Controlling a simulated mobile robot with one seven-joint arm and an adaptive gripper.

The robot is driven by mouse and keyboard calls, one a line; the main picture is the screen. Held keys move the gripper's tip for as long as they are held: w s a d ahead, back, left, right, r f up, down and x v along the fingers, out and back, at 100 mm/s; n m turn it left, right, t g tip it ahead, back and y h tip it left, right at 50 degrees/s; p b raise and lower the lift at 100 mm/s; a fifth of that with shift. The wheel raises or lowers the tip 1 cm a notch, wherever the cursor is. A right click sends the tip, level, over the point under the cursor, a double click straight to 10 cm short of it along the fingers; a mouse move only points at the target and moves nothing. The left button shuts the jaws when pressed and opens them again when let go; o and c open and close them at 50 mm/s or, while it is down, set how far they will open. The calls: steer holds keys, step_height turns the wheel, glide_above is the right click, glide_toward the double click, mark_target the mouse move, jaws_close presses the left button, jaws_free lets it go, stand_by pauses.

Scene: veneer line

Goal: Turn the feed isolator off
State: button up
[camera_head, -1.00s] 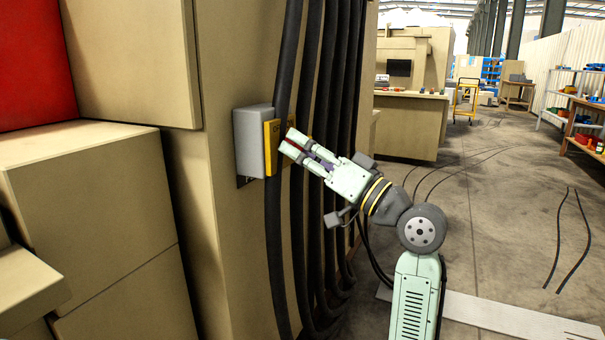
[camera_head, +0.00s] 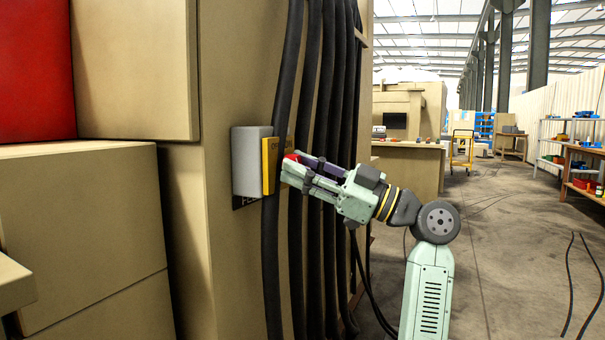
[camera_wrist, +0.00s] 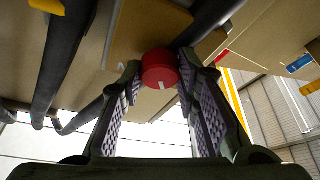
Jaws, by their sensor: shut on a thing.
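The feed isolator is a grey box (camera_head: 250,160) with a yellow front plate (camera_head: 269,165), fixed to the beige machine side. Its red knob (camera_head: 292,157) shows only as a small patch behind my gripper (camera_head: 291,169). In the wrist view the round red knob (camera_wrist: 159,67) sits between the fingertips of my gripper (camera_wrist: 160,82), with a short white mark on its lower face. My gripper is shut on the knob. The plate's lettering is partly hidden, so I cannot read the knob's setting.
Beige blocks (camera_head: 80,230) stand at the left. The floor (camera_head: 500,240) at the right is mostly open, with shelves (camera_head: 575,150) further back.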

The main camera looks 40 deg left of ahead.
steer(key=shift+n+g+h, duration=0.3)
steer(key=shift+n+g, duration=0.2)
steer(key=shift+n, duration=0.9)
steer(key=o, duration=1.2)
steer(key=v, duration=1.2)
steer(key=shift+w+r, duration=0.1)
